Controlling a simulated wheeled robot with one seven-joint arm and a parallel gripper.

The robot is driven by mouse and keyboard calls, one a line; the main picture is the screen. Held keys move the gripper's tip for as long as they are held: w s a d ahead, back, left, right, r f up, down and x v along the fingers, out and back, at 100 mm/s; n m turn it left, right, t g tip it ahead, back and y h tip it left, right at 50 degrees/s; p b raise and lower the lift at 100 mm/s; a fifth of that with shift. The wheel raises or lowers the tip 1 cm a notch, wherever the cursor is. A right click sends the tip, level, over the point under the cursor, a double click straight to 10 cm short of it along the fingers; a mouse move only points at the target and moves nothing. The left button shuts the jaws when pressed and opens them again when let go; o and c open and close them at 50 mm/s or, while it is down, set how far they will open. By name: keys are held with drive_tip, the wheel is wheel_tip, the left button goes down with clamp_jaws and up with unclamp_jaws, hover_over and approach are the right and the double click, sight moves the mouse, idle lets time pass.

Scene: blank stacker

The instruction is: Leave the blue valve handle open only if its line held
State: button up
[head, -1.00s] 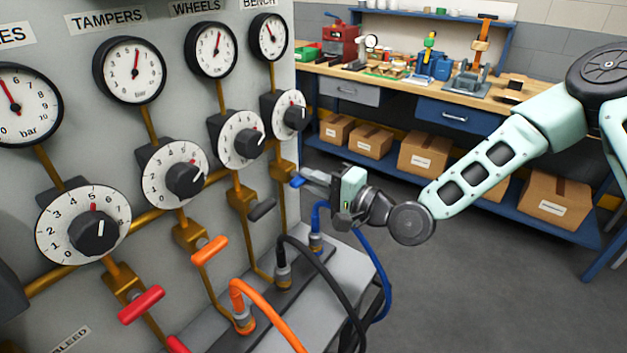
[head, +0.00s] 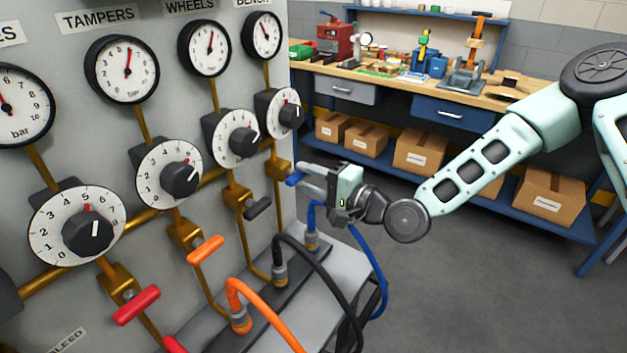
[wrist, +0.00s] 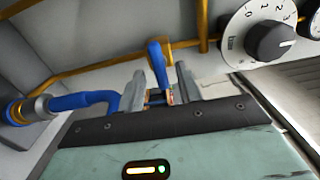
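The blue valve handle (head: 293,180) is on the brass valve (head: 279,168) of the rightmost line, under the gauge (head: 263,36) whose label is cut off and reads like BENCH. That gauge's needle points up and left. My gripper (head: 308,178) is at the handle, coming from the right. In the wrist view, the blue handle (wrist: 157,62) reaches in between my two fingers (wrist: 161,86), with gaps seeming to show on both sides. The gripper looks open around it. A blue hose (head: 311,219) is plugged in below; it also shows in the wrist view (wrist: 85,99).
The TAMPERS (head: 122,70) and WHEELS (head: 204,48) gauges stand to the left. Red (head: 136,305), orange (head: 205,249) and black (head: 258,208) handles line the panel. Orange (head: 262,305) and black (head: 325,277) hoses hang below. A workbench (head: 400,89) stands behind; the right floor is clear.

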drive_tip(key=p+v, duration=0.5)
drive_tip(key=v, duration=1.2)
drive_tip(key=shift+s+d, duration=0.15)
